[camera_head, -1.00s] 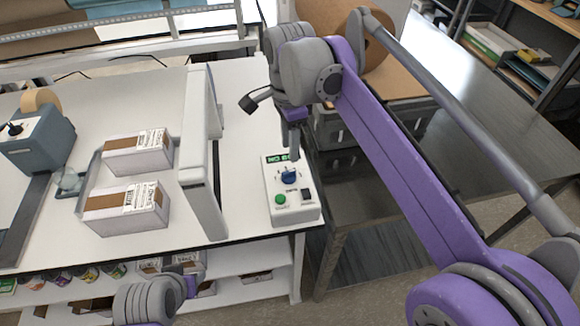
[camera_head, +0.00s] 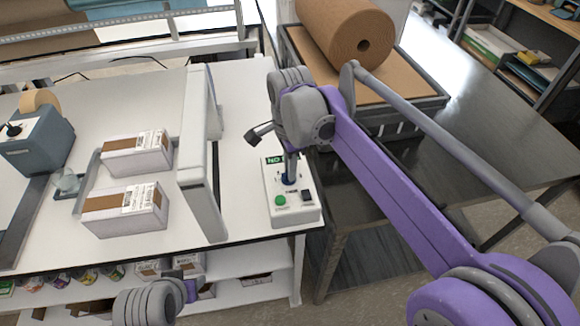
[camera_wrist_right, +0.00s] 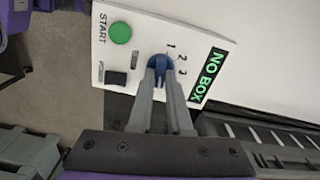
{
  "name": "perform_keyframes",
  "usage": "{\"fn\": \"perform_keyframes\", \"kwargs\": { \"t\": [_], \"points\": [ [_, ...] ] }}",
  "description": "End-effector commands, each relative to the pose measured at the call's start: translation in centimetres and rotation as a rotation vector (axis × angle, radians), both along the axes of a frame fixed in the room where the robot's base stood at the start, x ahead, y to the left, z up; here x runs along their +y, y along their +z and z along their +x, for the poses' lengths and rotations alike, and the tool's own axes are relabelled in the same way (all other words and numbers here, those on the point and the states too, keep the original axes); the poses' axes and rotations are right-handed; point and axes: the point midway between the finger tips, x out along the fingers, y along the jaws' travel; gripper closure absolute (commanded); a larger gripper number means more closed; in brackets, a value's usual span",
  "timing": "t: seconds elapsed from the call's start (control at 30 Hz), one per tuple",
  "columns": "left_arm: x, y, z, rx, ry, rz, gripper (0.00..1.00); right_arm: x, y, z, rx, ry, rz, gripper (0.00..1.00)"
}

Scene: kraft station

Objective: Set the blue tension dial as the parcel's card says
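The blue tension dial (camera_wrist_right: 158,68) is on a white control panel (camera_head: 272,207), beside the marks 1, 2 and 3 in the right wrist view. My right gripper (camera_wrist_right: 161,78) is down at the dial, with one finger on each side of its ridge. Whether the fingers touch or grip the dial is unclear. In the head view the right gripper (camera_head: 290,176) largely covers the dial. Two parcels (camera_head: 140,158) (camera_head: 122,216) lie on the white table with white labels; their print is too small to read. Part of my left arm shows at the bottom, without discernible fingers.
The panel has a green START button (camera_wrist_right: 120,33), a black switch (camera_wrist_right: 115,78) and a green "NO BOX" display (camera_wrist_right: 208,76). A white arch (camera_head: 203,160) stands left of it. A dark metal table (camera_head: 470,130) and a brown paper roll (camera_head: 345,38) are to the right.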

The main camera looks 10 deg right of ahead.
Motion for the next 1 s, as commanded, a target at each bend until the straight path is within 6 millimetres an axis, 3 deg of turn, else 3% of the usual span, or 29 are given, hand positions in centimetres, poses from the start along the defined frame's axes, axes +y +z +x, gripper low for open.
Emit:
{"fn": "perform_keyframes", "kwargs": {
  "t": [0.07,0.57,1.0],
  "points": [
    [0.0,0.0,0.0,0.0,0.0,0.0,0.5,0.0,0.01,0.0,0.0,0.0,0.0,1.0],
    [0.0,0.06,0.03,0.0,0.0,0.0,0.5,0.01,0.03,0.02,0.0,0.029,0.0,1.0],
    [0.0,0.52,0.19,-0.004,0.0,0.0,0.5,0.06,0.04,0.13,0.0,0.326,0.0,1.0]
  ]
}}
